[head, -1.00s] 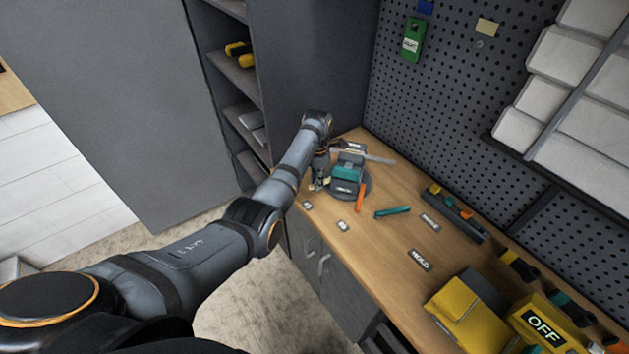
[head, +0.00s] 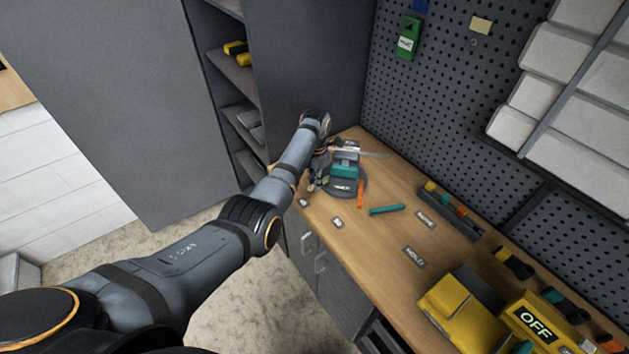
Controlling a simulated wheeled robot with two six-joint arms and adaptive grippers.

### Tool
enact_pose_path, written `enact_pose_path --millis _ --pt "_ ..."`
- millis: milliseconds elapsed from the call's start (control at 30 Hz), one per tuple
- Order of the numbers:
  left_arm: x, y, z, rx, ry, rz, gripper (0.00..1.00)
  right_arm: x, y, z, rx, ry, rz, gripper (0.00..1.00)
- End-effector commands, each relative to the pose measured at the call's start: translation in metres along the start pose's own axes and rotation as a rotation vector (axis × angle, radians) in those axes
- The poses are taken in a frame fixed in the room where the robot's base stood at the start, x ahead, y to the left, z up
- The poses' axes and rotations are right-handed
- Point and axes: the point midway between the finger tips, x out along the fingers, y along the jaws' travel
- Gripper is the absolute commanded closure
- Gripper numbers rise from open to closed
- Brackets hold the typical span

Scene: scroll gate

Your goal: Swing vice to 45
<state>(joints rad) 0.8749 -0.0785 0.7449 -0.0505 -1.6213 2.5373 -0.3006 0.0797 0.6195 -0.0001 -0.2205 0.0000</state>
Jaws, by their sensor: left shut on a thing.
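The vice (head: 343,183) is a grey and teal tool on a round dark base at the far left end of the wooden workbench. My left arm reaches over to it from the left. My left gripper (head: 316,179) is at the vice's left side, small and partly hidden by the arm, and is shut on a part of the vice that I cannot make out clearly. A label marked 90 (head: 337,222) and another small label (head: 304,203) lie on the bench in front of the vice. My right gripper is not in view.
An orange tool (head: 361,194) and a teal tool (head: 387,209) lie right of the vice. A pegboard (head: 440,110) stands behind.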

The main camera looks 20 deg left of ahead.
Motion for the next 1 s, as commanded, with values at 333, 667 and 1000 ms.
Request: enact_pose_path --millis 333,667,1000 --pt "0.000 -0.001 0.000 0.001 0.000 -0.002 0.62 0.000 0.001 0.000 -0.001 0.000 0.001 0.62" --pt "-0.020 0.000 0.001 0.001 -0.003 0.001 0.62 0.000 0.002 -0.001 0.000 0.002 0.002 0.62" --pt "-0.099 0.000 0.001 0.001 -0.003 0.001 0.62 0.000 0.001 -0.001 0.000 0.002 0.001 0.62"
